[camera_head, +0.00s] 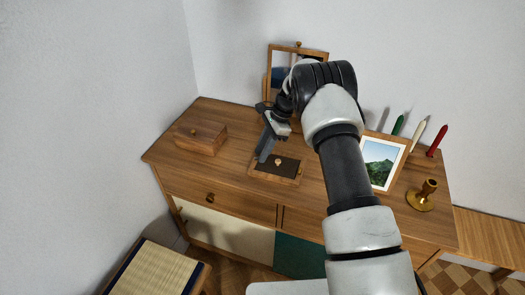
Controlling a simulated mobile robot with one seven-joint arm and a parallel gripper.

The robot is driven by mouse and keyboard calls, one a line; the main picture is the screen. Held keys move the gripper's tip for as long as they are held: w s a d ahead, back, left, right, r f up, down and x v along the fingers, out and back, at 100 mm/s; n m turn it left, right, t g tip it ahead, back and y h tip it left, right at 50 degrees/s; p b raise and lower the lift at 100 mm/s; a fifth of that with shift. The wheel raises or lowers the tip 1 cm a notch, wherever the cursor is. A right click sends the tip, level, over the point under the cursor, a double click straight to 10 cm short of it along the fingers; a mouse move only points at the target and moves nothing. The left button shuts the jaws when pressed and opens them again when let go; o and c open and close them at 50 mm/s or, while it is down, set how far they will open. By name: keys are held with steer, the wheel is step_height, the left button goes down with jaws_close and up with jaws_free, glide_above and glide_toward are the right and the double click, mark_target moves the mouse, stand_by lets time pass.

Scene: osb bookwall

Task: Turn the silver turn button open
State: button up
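A low wooden block with a dark top plate (290,168) lies on the dresser top, near its front edge. A small pale knob (278,161) stands on the plate; it may be the turn button, but it is too small to tell its shape, how it is turned or whether it is silver. My gripper (262,158) points down just left of the knob, over the block's left end. Its grey finger hides part of the block. I cannot tell whether it touches the knob or how far apart the fingers are.
A wooden box (201,138) stands to the left on the dresser (240,190). A framed mirror (297,49) stands behind my arm. A picture frame (383,162), brass candlestick (424,194) and green, white and red candles (437,141) are to the right. A woven-seat stool (152,270) stands below.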

steer(key=v, duration=1.7)
steer(key=shift+r+p, duration=0.2)
steer(key=shift+p, duration=0.15)
steer(key=s+a+t+h+b, duration=0.15)
steer(key=a+h, duration=0.25)
steer(key=a, duration=0.4)
steer(key=f, duration=0.5)
steer(key=f+b, duration=0.1)
steer(key=f, duration=0.4)
steer(key=f+b, duration=0.1)
steer(key=f, duration=0.5)
steer(key=shift+s+d+f, duration=0.15)
steer(key=shift+s+d, duration=0.05)
steer(key=shift+s, duration=0.05)
jaws_close()
